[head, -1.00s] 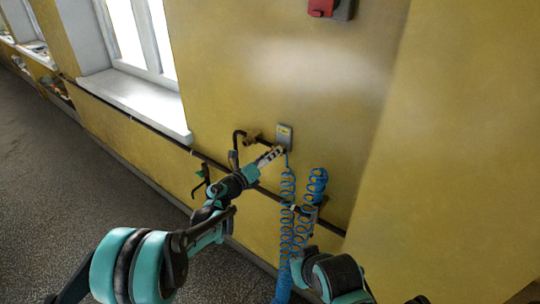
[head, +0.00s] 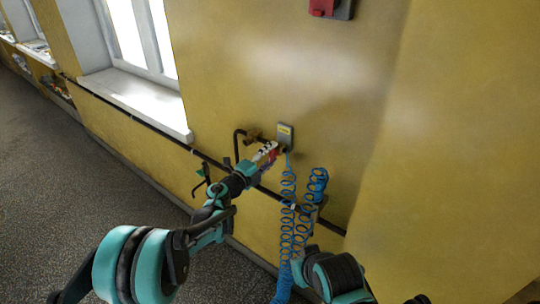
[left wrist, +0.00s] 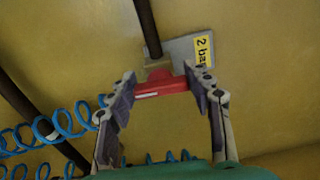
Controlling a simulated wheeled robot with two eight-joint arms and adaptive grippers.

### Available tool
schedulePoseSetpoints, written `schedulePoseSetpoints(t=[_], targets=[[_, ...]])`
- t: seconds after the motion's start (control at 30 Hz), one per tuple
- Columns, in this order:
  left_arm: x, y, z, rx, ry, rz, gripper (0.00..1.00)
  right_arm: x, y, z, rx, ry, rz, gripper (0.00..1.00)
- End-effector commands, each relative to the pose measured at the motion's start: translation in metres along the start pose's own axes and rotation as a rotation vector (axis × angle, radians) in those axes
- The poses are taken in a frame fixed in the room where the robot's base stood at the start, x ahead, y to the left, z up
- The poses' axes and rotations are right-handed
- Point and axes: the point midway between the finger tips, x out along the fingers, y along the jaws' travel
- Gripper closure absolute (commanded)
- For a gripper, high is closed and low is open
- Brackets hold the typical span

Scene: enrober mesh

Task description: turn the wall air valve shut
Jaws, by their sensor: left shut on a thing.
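The wall air valve has a red handle (left wrist: 165,86) that sits in front of a grey plate (left wrist: 186,50) with a yellow label reading "2 ba…"; the rest of the text is cut off by a fingertip. My left gripper (left wrist: 161,84) is shut on the red handle, with one finger at each end of it. In the head view my left gripper (head: 268,153) is at the wall just below and left of the grey plate (head: 285,133), and red shows between its fingers. The valve body is mostly hidden. My right gripper is not in view.
Blue coiled hoses (head: 288,215) hang just right of my left gripper. A dark pipe (head: 130,117) runs along the wall, below a white window sill (head: 130,103). A red box (head: 322,7) is high on the wall. The wall at right is bare.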

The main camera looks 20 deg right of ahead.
Motion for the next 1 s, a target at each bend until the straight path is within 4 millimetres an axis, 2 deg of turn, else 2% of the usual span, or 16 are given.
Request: schedulePoseSetpoints(t=[0.67,0.7,0.77,1.0], targets=[[0.0000,0.0004,0.0004,-0.060,-0.001,0.000,0.78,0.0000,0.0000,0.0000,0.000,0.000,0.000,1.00],[0.0000,0.0004,0.0004,-0.060,-0.001,0.000,0.42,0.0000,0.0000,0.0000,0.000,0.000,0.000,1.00],[0.0000,0.0004,0.0004,-0.059,-0.001,0.000,0.28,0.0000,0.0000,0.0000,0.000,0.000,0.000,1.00],[0.0000,0.0004,0.0002,-0.058,0.000,0.000,0.28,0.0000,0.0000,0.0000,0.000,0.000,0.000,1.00]])
